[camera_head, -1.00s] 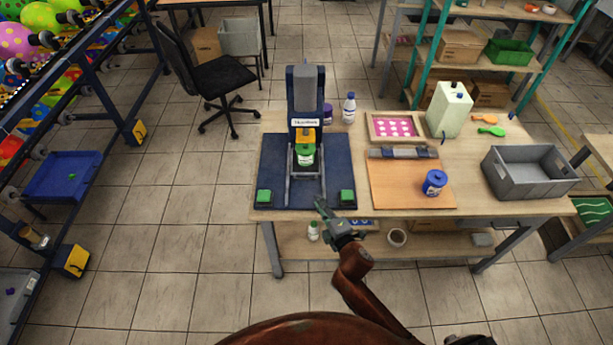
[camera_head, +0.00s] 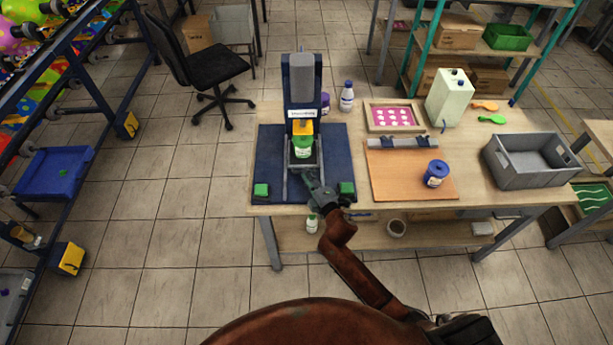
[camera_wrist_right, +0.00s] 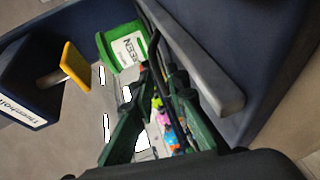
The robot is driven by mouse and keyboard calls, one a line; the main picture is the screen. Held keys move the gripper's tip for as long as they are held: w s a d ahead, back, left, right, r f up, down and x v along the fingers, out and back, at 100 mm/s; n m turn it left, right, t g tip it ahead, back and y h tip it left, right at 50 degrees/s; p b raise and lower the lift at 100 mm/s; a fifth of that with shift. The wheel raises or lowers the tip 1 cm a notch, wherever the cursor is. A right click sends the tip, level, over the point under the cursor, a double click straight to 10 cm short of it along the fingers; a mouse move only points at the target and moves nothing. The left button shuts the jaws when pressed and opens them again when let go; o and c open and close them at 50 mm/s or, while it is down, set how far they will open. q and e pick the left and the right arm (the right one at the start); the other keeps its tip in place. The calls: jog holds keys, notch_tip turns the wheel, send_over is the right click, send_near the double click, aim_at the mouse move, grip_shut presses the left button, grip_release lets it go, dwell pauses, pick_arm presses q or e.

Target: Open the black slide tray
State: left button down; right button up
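Grey rails (camera_head: 287,185) run forward from beside the jar. The black slide tray cannot be made out clearly; dark thin bars show near the jar in the right wrist view. My right gripper (camera_head: 308,178) is at the front of the rails, just in front of the jar. In the right wrist view its fingers (camera_wrist_right: 153,85) are apart, with a thin dark bar between them; contact cannot be told. My left gripper is not in view.
An orange board (camera_head: 400,180) with a blue jar (camera_head: 436,173) and a grey crate (camera_head: 515,172) are to the right.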

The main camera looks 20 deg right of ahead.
jog(key=shift+a, duration=0.1)
grip_shut()
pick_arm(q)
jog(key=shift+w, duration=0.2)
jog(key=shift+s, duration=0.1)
